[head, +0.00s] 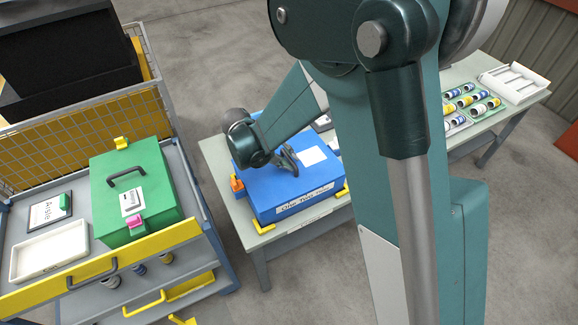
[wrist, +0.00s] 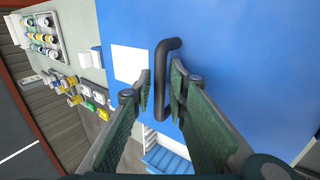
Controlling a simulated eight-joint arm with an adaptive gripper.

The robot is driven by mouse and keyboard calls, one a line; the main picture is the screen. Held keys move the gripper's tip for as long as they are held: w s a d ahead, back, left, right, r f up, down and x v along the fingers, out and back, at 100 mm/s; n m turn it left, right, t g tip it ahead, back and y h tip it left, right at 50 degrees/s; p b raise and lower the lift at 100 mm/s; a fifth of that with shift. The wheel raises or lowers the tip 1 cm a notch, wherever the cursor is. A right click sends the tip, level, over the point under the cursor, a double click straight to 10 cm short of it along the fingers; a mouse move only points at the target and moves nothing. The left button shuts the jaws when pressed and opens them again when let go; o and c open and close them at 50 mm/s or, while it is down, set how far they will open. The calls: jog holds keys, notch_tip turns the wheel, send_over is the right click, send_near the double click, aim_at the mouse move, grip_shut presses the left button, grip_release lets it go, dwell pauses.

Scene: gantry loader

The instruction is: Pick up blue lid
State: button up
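The blue lid (head: 262,185) lies on a blue box with a white lettered label (head: 304,198) on the small table. In the wrist view the lid (wrist: 235,60) fills much of the picture, with a black bar handle (wrist: 164,62) and a white blank patch. My gripper (head: 287,158) is at the handle, low over the lid. In the wrist view my gripper (wrist: 161,92) is open, one finger on each side of the handle's near end, with gaps visible. The arm hides part of the handle in the head view.
Yellow corner brackets (head: 264,228) and an orange latch (head: 237,184) sit around the box. A green box (head: 160,185) with a black handle stands on the cart at left. Trays of coloured cylinders (head: 470,103) and a white tray (head: 514,82) are on the right bench.

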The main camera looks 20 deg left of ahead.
aim_at(290, 158)
jog(key=shift+w+d+f, duration=0.15)
jog(key=shift+f, duration=0.15)
dwell(0.4)
grip_shut()
jog(key=shift+r, duration=0.15)
jog(key=shift+r, duration=4.9)
